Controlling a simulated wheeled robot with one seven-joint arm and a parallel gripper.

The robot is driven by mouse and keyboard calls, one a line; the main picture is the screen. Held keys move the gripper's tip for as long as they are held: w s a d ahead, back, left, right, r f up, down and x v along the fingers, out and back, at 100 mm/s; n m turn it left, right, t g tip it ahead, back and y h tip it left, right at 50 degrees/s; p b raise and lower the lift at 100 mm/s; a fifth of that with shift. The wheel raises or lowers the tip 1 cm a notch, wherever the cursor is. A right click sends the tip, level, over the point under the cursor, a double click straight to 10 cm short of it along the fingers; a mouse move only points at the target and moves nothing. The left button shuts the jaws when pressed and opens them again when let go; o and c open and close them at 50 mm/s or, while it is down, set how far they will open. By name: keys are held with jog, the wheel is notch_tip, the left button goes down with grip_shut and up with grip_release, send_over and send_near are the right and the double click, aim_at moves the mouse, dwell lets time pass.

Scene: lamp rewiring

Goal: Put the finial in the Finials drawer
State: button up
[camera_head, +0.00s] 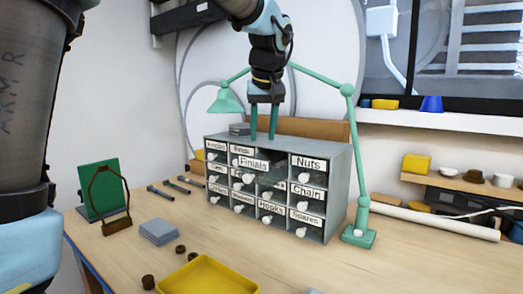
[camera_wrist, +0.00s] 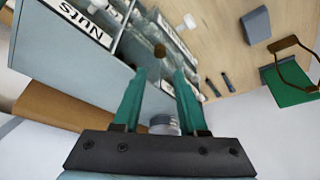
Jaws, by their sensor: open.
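The Finials drawer (camera_head: 254,163) is pulled out of the grey drawer cabinet (camera_head: 336,180), its label facing forward. My gripper (camera_head: 263,137) points down above the top of the cabinet, behind the drawer front. In the wrist view its two green fingers (camera_wrist: 157,73) are apart, with nothing clamped between them. A small dark brown piece (camera_wrist: 160,50), which looks like the finial, shows just beyond the fingertips, by the clear drawer walls. I cannot tell whether it rests inside the drawer. The head view does not show it there.
A green lamp (camera_head: 358,237) stands right of the cabinet, its arm passing behind my gripper. Brown pieces (camera_head: 180,249) lie near a yellow tray (camera_head: 205,276). A grey block (camera_head: 159,231) and a green board (camera_head: 88,195) stand left.

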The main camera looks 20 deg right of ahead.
jog(key=w+a+f+g, duration=0.1)
jog(key=a+f, duration=0.5)
jog(key=a, duration=0.2)
jog(key=w+a+f, duration=0.2)
jog(key=a+f, duration=0.3)
jog(key=a, duration=0.3)
jog(key=s+a+f, duration=0.3)
jog(key=a+f, duration=0.1)
jog(key=a, duration=0.2)
jog(key=s+a+f+n+g, duration=0.1)
jog(key=s+a+f, duration=0.2)
jog(key=a, duration=0.4)
jog(key=s+a+f+n+y, duration=0.1)
jog(key=s+a+f, duration=0.3)
jog(key=a+f, duration=0.2)
jog(key=shift+a+f+g, duration=0.1)
jog(key=shift+a+g, duration=0.1)
jog(key=shift+g, duration=0.2)
